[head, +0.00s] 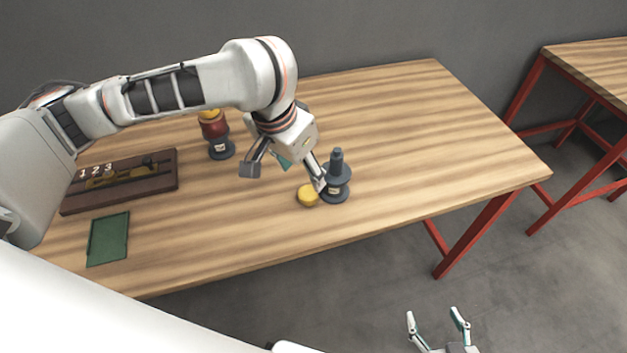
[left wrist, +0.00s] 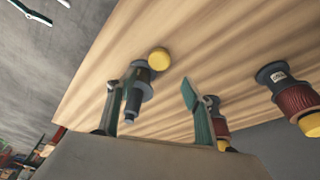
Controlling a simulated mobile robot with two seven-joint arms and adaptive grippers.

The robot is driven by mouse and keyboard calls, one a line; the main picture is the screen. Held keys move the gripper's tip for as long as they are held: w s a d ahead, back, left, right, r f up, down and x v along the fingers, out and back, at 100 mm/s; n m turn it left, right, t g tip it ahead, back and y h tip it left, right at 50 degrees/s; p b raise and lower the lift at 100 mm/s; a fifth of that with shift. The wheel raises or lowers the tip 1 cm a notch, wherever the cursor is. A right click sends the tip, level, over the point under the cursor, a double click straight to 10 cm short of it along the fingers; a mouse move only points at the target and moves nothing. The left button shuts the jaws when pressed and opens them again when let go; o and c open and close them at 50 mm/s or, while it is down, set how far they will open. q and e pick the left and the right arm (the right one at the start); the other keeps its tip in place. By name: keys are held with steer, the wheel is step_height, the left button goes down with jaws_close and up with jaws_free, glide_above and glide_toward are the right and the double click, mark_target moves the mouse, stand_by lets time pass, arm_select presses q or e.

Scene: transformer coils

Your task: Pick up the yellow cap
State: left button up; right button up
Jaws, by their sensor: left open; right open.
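The yellow cap (head: 308,196) lies on the wooden table, beside a dark grey coil core (head: 336,180) that stands upright with no cap on it. In the left wrist view the yellow cap (left wrist: 159,58) shows next to the base of the grey core (left wrist: 134,94). My left gripper (head: 283,180) is open above the table, its right finger close to the cap and the core; I cannot tell if it touches. It is empty. My right gripper (head: 438,318) is open and empty, low in front of the table, away from the cap.
A red coil with a yellow top (head: 214,135) stands behind my left gripper. A dark numbered tray (head: 160,183) and a green mat (head: 108,240) lie at the left. The table (head: 430,150) is clear on the right. Red coils (left wrist: 296,100) also show in the wrist view.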

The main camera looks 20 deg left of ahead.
mark_target(308, 192)
arm_select(q)
steer(key=x, duration=0.1)
steer(key=b+x, duration=0.1)
steer(key=shift+s+f, duration=0.15)
steer(key=shift+f, duration=0.25)
steer(key=b+x, duration=0.3)
steer(key=x, duration=0.1)
steer(key=shift+s+d+f, duration=0.15)
steer(key=shift+s, duration=0.15)
steer(key=shift+w+f+b, duration=0.25)
steer(key=shift+f+b, duration=0.1)
steer(key=shift+f, duration=0.05)
steer(key=shift+r, duration=0.2)
arm_select(e)
steer(key=f, duration=0.2)
steer(key=d+f, duration=0.1)
steer(key=shift+s+d+f, duration=0.1)
steer(key=shift+s+f, duration=0.15)
steer(key=shift+f, duration=0.1)
arm_select(q)
steer(key=shift+c, duration=0.4)
steer(key=c, duration=0.9)
arm_select(e)
steer(key=shift+s+f, duration=0.1)
steer(key=shift+s, duration=0.05)
